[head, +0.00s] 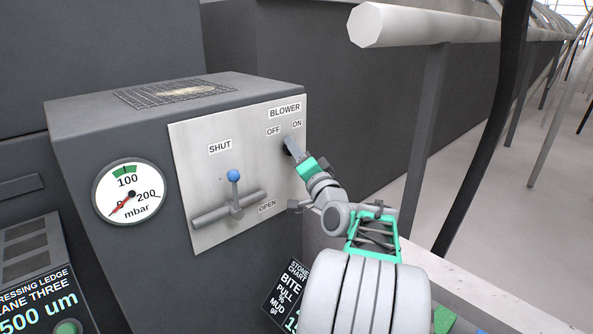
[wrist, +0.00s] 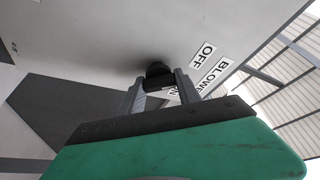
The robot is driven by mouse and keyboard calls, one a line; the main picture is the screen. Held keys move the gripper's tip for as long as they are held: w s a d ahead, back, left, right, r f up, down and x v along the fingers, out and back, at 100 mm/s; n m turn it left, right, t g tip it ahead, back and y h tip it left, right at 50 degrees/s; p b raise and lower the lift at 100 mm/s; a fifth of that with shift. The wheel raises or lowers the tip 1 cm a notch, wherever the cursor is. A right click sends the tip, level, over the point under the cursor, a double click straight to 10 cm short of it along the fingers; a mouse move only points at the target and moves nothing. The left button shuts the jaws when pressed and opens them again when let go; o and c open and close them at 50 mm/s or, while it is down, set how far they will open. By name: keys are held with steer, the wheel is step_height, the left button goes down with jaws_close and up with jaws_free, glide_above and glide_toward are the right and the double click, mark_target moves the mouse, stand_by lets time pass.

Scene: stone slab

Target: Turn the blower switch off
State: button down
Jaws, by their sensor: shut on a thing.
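The blower switch is a dark knob on the grey metal panel (head: 196,160), under the labels BLOWER, OFF and ON. In the head view my gripper mostly covers it. In the wrist view the dark switch knob (wrist: 158,69) shows between my two grey fingers. My gripper (head: 291,147) reaches the panel from the lower right and is shut on the switch; it also shows in the wrist view (wrist: 163,83). The OFF label (head: 273,131) is to the upper left of the fingertips and the ON label (head: 297,124) just above. Which way the switch points cannot be told.
Left of the switch, a valve lever with a blue ball (head: 233,175) stands between SHUT and OPEN labels. A round mbar gauge (head: 130,194) is further left, its needle near 0. A pale rail (head: 440,25) runs at upper right.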

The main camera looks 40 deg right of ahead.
steer(key=shift+n+b, duration=0.6)
steer(key=shift+b, duration=0.1)
steer(key=c, duration=0.8)
jaws_free()
steer(key=shift+t, duration=0.3)
steer(key=shift+c, duration=0.2)
steer(key=v, duration=0.7)
steer(key=shift+s, duration=0.4)
